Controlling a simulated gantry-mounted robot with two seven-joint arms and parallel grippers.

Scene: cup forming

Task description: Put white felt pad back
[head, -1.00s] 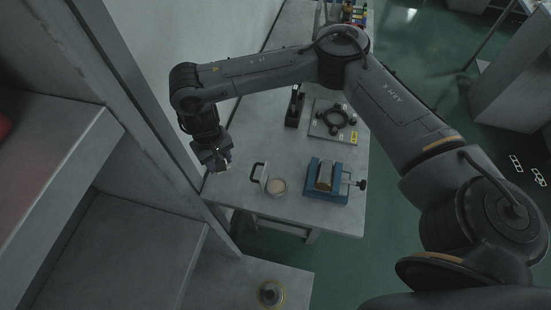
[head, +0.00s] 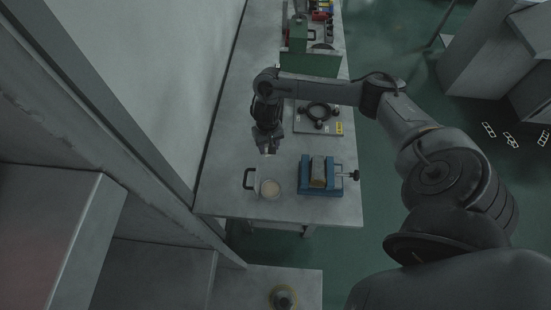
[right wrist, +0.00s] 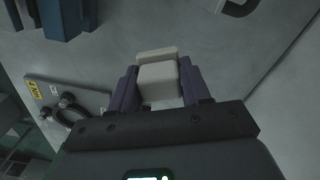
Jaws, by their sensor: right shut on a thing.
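The white felt pad (right wrist: 158,82) shows in the right wrist view as a pale block with a wider flat part at its far end. My right gripper (right wrist: 160,84) is shut on it, with a dark finger on each side. The pad is too small there to make out clearly. My left gripper is not in view.
A plate with a black ring (head: 318,112) lies beyond. A green machine (head: 312,64) is farther back.

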